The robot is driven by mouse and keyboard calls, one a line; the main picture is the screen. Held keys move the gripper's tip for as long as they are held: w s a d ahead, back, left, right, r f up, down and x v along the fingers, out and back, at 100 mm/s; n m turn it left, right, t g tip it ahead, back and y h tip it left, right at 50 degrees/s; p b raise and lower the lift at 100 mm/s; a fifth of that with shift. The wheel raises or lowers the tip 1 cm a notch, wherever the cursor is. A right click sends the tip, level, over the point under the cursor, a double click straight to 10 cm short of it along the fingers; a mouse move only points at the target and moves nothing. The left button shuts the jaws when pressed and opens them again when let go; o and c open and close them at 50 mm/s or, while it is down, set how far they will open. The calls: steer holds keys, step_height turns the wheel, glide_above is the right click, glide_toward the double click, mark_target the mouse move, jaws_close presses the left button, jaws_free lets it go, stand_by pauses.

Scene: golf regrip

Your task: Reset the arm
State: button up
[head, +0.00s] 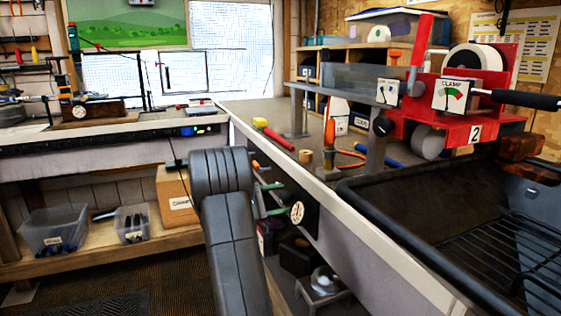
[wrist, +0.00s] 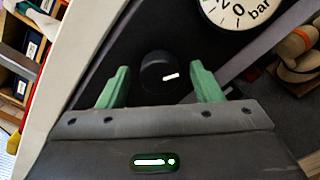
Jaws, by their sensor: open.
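My gripper (head: 275,199) reaches toward the dark panel on the front of the right-hand bench in the head view. Its two green fingers also show in the wrist view (wrist: 160,85), spread apart with nothing held between them. A black round knob (wrist: 158,72) with a white mark sits on the dark panel between the fingers in the wrist view. I cannot tell whether the fingers touch it. A pressure gauge (wrist: 237,10) marked "bar" is cut off at the top of the wrist view. The gauge also shows in the head view (head: 297,212), just right of the fingers.
The red clamp machine (head: 475,85) stands on the right bench behind a black basin (head: 400,215) with a wire rack. A red-handled tool (head: 272,132) and a screwdriver (head: 329,135) lie or stand on the benchtop. Clear bins (head: 53,232) sit on the lower left shelf.

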steer(key=n+p, duration=0.4)
steer(key=shift+r, duration=0.2)
steer(key=n+p, duration=0.4)
steer(key=n, duration=0.1)
steer(key=v, duration=0.8)
steer(key=shift+s+a+f, duration=0.15)
steer(key=shift+a+f, duration=0.15)
steer(key=shift+d, duration=0.1)
